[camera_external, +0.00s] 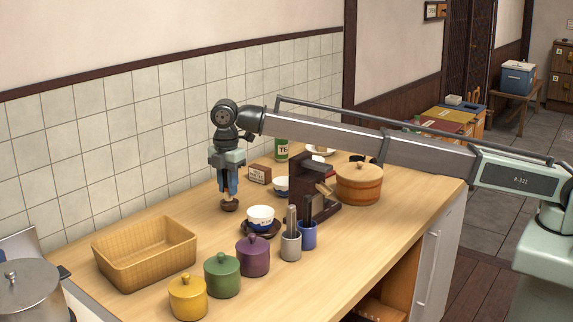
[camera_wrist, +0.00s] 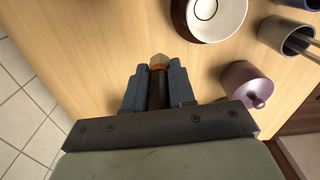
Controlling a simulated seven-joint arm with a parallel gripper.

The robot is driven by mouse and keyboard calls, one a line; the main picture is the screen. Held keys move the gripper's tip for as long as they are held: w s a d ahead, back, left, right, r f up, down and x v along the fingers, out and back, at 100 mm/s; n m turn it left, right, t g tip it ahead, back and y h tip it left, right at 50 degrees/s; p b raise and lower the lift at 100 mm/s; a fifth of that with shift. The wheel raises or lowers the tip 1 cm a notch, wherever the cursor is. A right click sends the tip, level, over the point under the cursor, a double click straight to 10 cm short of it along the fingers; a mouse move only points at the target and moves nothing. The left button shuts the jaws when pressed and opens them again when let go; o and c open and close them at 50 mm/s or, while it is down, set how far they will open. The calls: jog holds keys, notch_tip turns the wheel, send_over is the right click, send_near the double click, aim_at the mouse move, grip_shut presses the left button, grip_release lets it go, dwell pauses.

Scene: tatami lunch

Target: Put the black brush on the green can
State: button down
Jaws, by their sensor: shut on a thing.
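My gripper (camera_external: 230,197) points down over the counter, to the right of the basket, and is shut. In the wrist view, a dark slim thing with an orange band and a pale tip (camera_wrist: 159,60) sits between the blue fingers; I take it to be the black brush. In the external view a brown rounded piece (camera_external: 230,206) shows just under the fingertips; I cannot tell if it belongs to the brush or touches the counter. The green can (camera_external: 281,150), with pale lettering, stands at the back near the wall, right of my gripper and apart from it.
Lidded jars (camera_external: 222,276), utensil cups (camera_external: 291,246), a basket (camera_external: 128,277) and a wooden tub (camera_external: 359,187) surround the middle.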

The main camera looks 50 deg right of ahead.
jog(key=w+d+r, duration=0.3)
jog(key=w+d, duration=0.4)
jog(key=d, duration=1.1)
jog(key=w+d+r, duration=0.4)
jog(key=w+d, duration=0.4)
jog(key=d, duration=0.9)
jog(key=w+d+r, duration=0.3)
jog(key=w+d, duration=0.4)
jog(key=d, duration=1.1)
jog(key=shift+n, duration=0.3)
jog(key=shift+w+a+f, duration=0.1)
jog(key=shift+f, duration=2.35)
jog(key=shift+w+a+f, duration=0.1)
jog(key=shift+f, duration=2.35)
jog(key=shift+f, duration=0.1)
jog(key=c, duration=0.9)
grip_release()
jog(key=shift+c, duration=0.2)
notch_tip(320, 180, up, 12)
